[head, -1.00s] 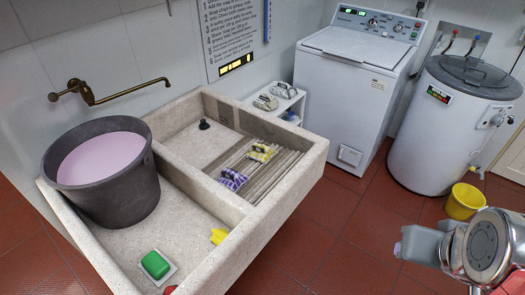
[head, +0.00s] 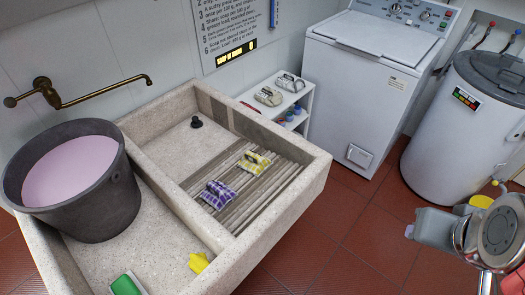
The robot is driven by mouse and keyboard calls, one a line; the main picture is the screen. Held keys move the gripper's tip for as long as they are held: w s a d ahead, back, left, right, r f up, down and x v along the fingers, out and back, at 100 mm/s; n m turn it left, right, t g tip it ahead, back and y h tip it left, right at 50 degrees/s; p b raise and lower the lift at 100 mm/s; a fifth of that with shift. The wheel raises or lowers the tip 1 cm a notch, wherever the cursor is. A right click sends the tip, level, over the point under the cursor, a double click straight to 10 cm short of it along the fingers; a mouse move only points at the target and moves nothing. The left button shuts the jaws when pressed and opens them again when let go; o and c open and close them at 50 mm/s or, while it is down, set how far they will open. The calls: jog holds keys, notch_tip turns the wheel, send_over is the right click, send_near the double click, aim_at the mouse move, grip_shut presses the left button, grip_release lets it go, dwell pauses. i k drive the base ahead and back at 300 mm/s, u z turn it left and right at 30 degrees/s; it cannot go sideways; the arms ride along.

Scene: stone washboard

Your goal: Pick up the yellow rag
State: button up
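A yellow-and-white checked rag (head: 255,162) lies on the ribbed stone washboard (head: 273,188) in the right part of the stone sink. A dark, handle-like piece shows on top of it. A purple-and-white checked rag (head: 218,194) lies in front of it and to the left, apart from it. My gripper (head: 424,229) is at the right edge of the head view, over the red floor. It is well to the right of the sink and away from both rags. The angle does not show whether its fingers are apart.
A dark bucket of pinkish liquid (head: 75,180) stands at the sink's left. A small yellow piece (head: 198,262) and a green block (head: 126,285) lie in the front basin. A white washing machine (head: 368,85), a white shelf (head: 287,105) and a boiler (head: 460,135) stand behind.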

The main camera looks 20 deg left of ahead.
aim_at(255, 163)
jog(key=i, duration=1)
jog(key=u, duration=2.9)
jog(key=i, duration=0.3)
jog(key=u, duration=0.05)
